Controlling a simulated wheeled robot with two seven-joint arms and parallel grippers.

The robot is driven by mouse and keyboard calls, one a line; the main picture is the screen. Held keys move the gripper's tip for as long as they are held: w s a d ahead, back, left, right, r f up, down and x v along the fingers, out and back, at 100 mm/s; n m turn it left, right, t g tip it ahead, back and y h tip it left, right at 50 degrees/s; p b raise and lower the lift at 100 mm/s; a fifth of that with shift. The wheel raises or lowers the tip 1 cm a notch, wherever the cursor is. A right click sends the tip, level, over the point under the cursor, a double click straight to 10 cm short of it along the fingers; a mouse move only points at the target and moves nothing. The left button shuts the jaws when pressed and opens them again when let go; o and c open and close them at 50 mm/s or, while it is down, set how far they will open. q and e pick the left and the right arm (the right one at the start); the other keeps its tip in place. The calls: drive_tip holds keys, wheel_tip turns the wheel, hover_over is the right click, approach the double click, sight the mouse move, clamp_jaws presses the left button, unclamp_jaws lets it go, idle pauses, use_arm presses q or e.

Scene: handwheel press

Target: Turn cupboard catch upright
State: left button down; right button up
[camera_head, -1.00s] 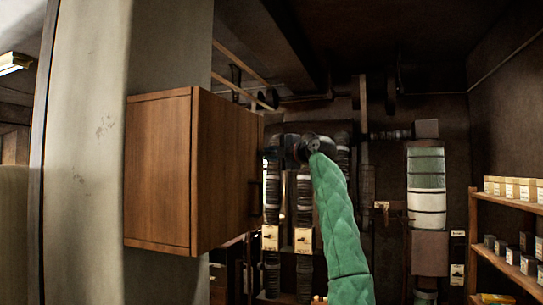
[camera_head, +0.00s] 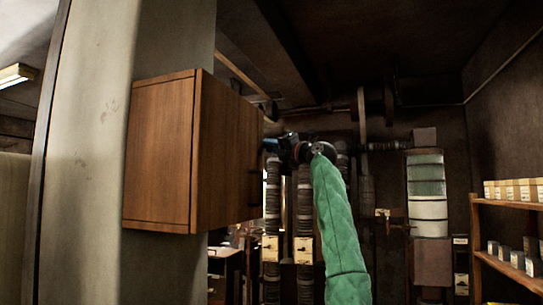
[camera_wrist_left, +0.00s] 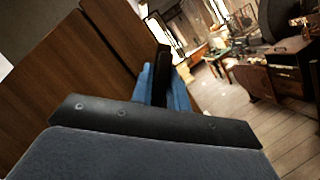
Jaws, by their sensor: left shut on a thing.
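A brown wooden cupboard (camera_head: 160,155) hangs on the pale pillar at left in the head view; its door side (camera_head: 225,150) faces right. My left gripper (camera_head: 268,146), on the green-sleeved arm, is at the far edge of that side. In the left wrist view my left gripper's blue fingers (camera_wrist_left: 165,88) are shut on a dark bar-shaped catch (camera_wrist_left: 163,60), beside the cupboard's wooden face (camera_wrist_left: 55,85). The catch's end sticks out beyond the fingers; its base is hidden. In the head view I cannot make out the catch. My right gripper is not in view.
The pale pillar (camera_head: 95,150) stands at left. Pipes (camera_head: 304,210) with small boxes stand behind my arm. A shelf with several small boxes (camera_head: 510,190) is at the right. The left wrist view shows open floor (camera_wrist_left: 235,115) and a desk (camera_wrist_left: 290,70).

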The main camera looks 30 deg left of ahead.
use_arm(q)
drive_tip(key=n+g+b, duration=0.1)
drive_tip(key=n, duration=0.1)
drive_tip(key=n+g+y, duration=0.1)
drive_tip(key=n, duration=0.1)
drive_tip(key=shift+f+n+b, duration=0.2)
drive_tip(key=shift+n+b, duration=0.2)
drive_tip(key=n+g, duration=0.1)
drive_tip(key=n, duration=0.1)
drive_tip(key=shift+n+g, duration=0.3)
drive_tip(key=shift+g, duration=0.1)
drive_tip(key=n+g, duration=0.1)
drive_tip(key=n, duration=0.2)
drive_tip(key=shift+r+n+g, duration=0.1)
drive_tip(key=shift+n+g, duration=0.7)
drive_tip(key=shift+n, duration=0.5)
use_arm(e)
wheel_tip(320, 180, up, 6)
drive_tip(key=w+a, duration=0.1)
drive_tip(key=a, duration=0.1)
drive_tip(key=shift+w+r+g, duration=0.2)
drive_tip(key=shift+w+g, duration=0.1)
use_arm(q)
drive_tip(key=shift+n, duration=0.3)
drive_tip(key=c, duration=1.4)
unclamp_jaws()
drive_tip(key=shift+c, duration=0.2)
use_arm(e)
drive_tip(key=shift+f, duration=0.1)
